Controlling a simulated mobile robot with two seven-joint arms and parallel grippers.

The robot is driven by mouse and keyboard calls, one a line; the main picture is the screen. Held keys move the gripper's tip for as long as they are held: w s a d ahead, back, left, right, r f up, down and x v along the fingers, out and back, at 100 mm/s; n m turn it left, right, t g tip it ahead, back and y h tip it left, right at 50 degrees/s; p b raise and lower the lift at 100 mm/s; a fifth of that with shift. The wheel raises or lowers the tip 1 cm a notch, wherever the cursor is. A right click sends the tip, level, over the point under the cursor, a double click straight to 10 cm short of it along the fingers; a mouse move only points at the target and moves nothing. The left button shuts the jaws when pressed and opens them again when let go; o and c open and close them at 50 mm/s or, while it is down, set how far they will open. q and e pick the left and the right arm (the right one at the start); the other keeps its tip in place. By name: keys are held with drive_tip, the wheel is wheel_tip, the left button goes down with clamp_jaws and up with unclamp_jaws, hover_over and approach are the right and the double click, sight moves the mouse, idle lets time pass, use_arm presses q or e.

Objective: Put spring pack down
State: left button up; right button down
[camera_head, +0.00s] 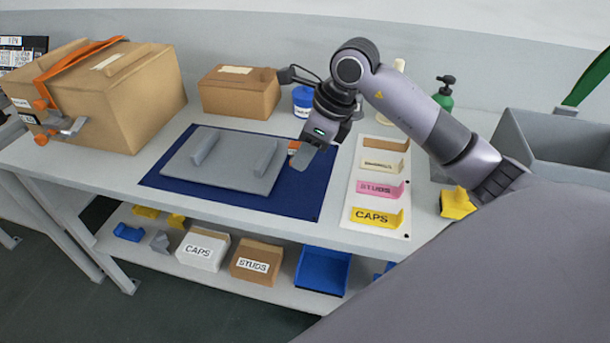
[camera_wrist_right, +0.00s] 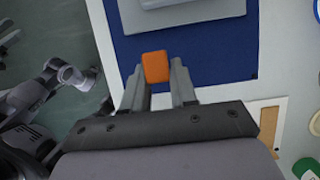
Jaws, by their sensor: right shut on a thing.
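My right gripper (camera_head: 297,157) is over the right part of the dark blue mat (camera_head: 300,198). It is shut on a small orange block, which I take to be the spring pack (camera_wrist_right: 156,67). In the wrist view the block sits between the fingertips, against the blue mat behind it. In the head view the fingers hide most of it. Whether it touches the mat I cannot tell. A grey arm that looks like my left one shows at the left of the wrist view, with its gripper end (camera_wrist_right: 72,75) too small to read.
A grey plate with two raised bars (camera_head: 225,160) lies on the mat. Cardboard boxes (camera_head: 110,95) stand at the back left. The mat's front right part is bare.

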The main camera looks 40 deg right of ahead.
sight(298, 187)
drive_tip(key=shift+f, duration=3)
drive_tip(key=shift+f, duration=0.1)
drive_tip(key=shift+f+b, duration=0.15)
drive_tip(key=shift+b, duration=0.25)
drive_tip(key=c, duration=0.9)
unclamp_jaws()
drive_tip(key=shift+r, duration=0.2)
